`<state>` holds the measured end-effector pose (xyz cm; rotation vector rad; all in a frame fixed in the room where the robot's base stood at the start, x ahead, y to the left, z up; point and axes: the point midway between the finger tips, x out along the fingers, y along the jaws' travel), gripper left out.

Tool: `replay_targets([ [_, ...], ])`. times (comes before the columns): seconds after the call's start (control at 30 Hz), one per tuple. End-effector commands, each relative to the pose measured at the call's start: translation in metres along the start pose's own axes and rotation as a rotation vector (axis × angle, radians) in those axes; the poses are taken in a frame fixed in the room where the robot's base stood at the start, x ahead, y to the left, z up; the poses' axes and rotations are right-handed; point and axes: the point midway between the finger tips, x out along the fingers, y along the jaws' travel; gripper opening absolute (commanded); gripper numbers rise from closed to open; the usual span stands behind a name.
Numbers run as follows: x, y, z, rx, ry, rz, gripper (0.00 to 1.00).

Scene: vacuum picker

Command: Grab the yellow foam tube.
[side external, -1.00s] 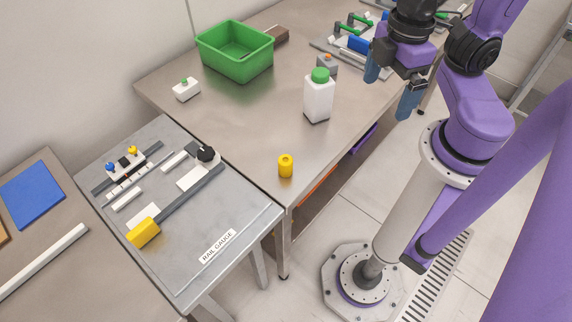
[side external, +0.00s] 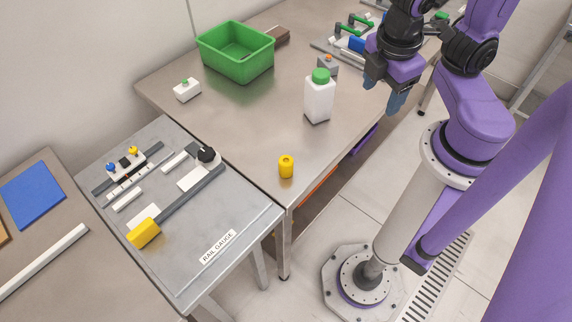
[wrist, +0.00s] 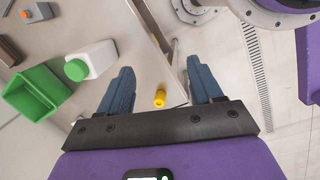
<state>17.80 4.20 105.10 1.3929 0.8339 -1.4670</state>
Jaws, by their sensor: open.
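The yellow foam tube (side external: 286,167) is a short upright cylinder near the table's front corner in the side view. In the wrist view the tube (wrist: 160,98) shows between my two blue fingers, well below them. My gripper (side external: 382,95) is open and empty above the table's right edge, to the right of and above the tube. In the wrist view its fingertips (wrist: 161,74) are spread apart with nothing between them. Part of one finger is hidden in the side view.
A green bin (side external: 236,66) and a small white box (side external: 187,90) are farther back. The tabletop (side external: 235,125) around the tube is clear.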

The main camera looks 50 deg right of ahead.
Motion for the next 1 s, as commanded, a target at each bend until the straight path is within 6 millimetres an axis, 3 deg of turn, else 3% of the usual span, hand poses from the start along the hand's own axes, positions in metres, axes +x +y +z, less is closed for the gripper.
replay_targets([
  [0.27,0.037,0.041,-0.009,-0.319,-0.327,0.343,0.65],
  [0.57,0.058,0.076,-0.054,-0.725,-0.541,0.742,0.65],
  [0.77,0.076,0.078,-0.1,-1.035,-0.598,0.994,0.65],
  [1.0,0.113,0.054,-0.154,-1.445,-0.576,1.238,0.65],
])
